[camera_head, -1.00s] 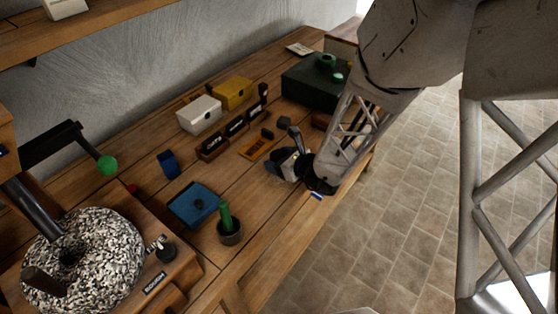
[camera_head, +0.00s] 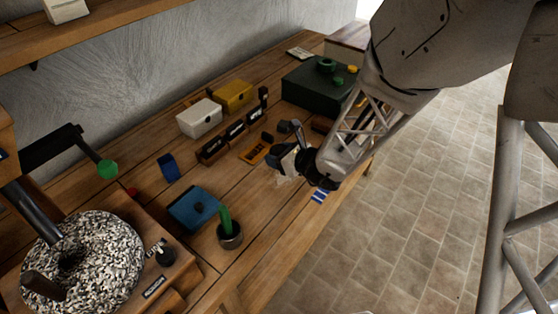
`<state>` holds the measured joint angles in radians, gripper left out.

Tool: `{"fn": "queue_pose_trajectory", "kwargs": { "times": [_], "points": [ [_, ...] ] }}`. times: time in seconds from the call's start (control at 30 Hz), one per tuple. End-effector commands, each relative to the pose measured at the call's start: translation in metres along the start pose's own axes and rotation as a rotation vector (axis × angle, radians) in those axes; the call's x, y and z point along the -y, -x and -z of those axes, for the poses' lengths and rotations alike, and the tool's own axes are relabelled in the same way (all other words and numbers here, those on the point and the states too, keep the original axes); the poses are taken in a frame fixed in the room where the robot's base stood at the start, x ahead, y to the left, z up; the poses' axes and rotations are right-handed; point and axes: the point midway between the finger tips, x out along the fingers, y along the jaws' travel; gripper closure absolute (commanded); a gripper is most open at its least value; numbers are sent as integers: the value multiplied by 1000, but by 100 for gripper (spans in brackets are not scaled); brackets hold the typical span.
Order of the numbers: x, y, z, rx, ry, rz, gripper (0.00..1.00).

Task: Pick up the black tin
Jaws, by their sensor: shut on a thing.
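My gripper (camera_head: 292,148) is over the right part of the wooden bench, near its front edge. It is shut on a dark thing that looks like the black tin (camera_head: 279,160). The tin is small in view and partly hidden by the fingers. It appears held a little above the bench, over a pale cream patch or cloth (camera_head: 285,181); the exact gap cannot be told.
A blue-and-white striped item (camera_head: 319,197) lies by the front edge. An orange tray (camera_head: 256,151) and labelled dark racks (camera_head: 236,130) stand behind the gripper. White (camera_head: 199,119) and yellow (camera_head: 233,96) boxes stand farther back. A potted cactus (camera_head: 229,236) is front left.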

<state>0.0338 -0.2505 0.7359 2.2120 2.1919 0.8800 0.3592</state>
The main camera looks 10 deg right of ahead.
Motion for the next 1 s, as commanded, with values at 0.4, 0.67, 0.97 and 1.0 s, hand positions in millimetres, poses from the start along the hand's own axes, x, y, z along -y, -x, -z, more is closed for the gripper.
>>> {"fn": "queue_pose_trajectory", "kwargs": {
  "times": [0.4,0.67,0.97,1.0],
  "points": [
    [-35,55,16,0,0,2,68],
    [-58,91,25,0,1,2,68],
    [-77,120,33,1,0,2,68],
    [-79,123,34,1,0,1,68]
  ]
}}
